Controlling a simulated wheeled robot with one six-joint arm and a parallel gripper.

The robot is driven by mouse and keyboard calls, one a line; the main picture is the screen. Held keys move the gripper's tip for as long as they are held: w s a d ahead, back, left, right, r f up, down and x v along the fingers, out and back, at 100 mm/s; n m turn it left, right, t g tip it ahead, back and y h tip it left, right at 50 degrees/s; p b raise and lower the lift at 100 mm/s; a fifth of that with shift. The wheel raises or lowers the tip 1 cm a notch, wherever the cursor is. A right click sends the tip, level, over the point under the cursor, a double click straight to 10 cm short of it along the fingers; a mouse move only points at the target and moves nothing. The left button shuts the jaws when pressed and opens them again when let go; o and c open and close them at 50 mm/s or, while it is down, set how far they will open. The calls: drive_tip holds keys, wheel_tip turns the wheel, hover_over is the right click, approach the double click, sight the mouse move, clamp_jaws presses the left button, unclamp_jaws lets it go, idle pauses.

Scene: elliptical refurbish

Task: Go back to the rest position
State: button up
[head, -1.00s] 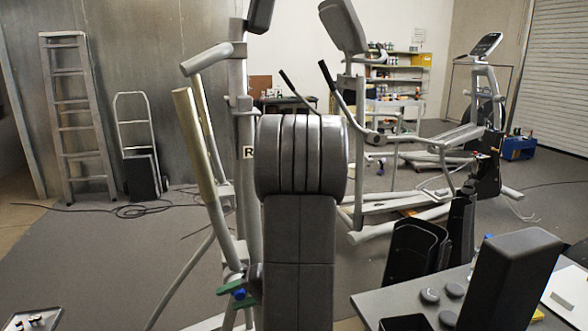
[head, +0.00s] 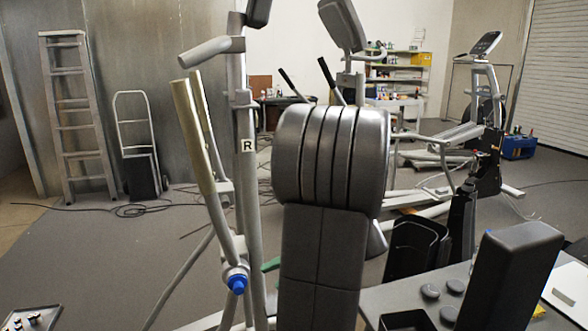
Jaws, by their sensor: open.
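My arm stands large in the middle of the head view and hides most of my gripper (head: 270,265). Only a green fingertip shows at the arm's left edge, apart from the blue cap and to its right. The blue cap (head: 237,285) sits on the lower joint of the near elliptical's handle lever (head: 200,160). No object shows at the visible fingertip. The gap between the fingers is hidden behind my arm.
The near elliptical's grey upright (head: 246,190) is close to my arm's left. A grey table (head: 390,297) with black discs is at lower right, near black bins (head: 415,248). A ladder (head: 78,120) and a hand truck (head: 138,150) stand at back left. Floor at left is mostly clear.

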sight(243, 286)
drive_tip(key=p+x, duration=0.1)
drive_tip(key=x, duration=1.1)
drive_tip(key=shift+r, duration=0.1)
drive_tip(key=s+p, duration=0.1)
drive_tip(key=s, duration=0.2)
drive_tip(key=shift+f+p, duration=0.35)
drive_tip(key=shift+p, duration=0.05)
